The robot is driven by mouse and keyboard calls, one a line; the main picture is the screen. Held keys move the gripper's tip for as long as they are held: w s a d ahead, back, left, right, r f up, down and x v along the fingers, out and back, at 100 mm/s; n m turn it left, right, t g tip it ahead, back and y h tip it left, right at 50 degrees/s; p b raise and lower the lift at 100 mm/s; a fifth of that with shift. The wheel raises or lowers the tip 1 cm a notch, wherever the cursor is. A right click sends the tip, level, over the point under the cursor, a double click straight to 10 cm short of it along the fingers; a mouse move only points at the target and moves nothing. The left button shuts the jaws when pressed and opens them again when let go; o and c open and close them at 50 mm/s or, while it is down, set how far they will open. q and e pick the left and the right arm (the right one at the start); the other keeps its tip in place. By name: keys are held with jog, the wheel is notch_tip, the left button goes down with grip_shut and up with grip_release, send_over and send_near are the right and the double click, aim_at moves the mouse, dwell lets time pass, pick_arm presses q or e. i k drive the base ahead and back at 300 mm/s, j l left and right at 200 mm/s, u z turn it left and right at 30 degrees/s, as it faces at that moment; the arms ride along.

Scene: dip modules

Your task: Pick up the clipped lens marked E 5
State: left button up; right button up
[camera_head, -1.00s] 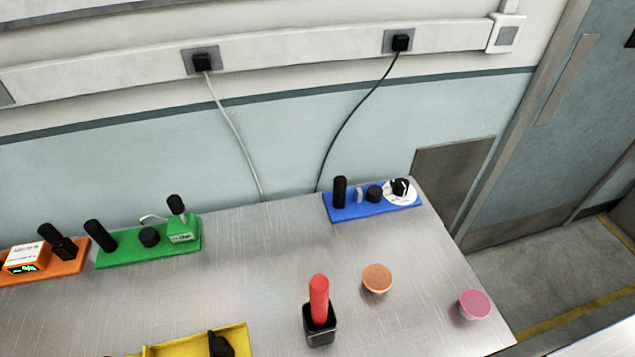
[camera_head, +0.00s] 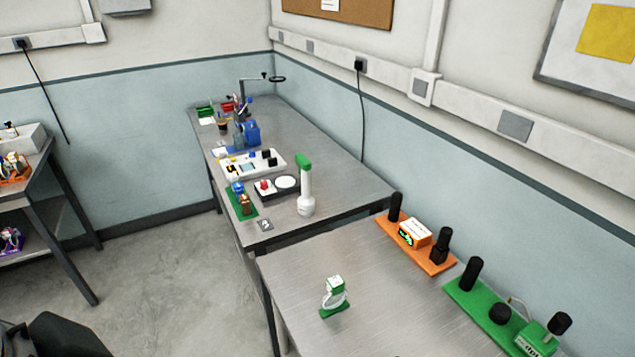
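I cannot make out a clipped lens marked E 5 anywhere, and no such marking is legible. A small white and green module (camera_head: 334,293) stands on the near table, with a white loop at its front and a green base under it. Neither of my grippers is in view.
The near metal table (camera_head: 390,315) holds an orange board (camera_head: 388,231) and a green board (camera_head: 470,305) along the wall. The far table (camera_head: 330,170) holds a green-topped white device (camera_head: 305,190), a white tray (camera_head: 235,168) and several small items.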

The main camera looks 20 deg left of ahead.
aim_at(335, 300)
jog(key=u, duration=0.55)
jog(key=i+j+z, duration=0.45)
jog(key=i+j, duration=0.3)
jog(key=i+j+z, duration=0.25)
jog(key=j, duration=0.35)
jog(key=i, duration=0.05)
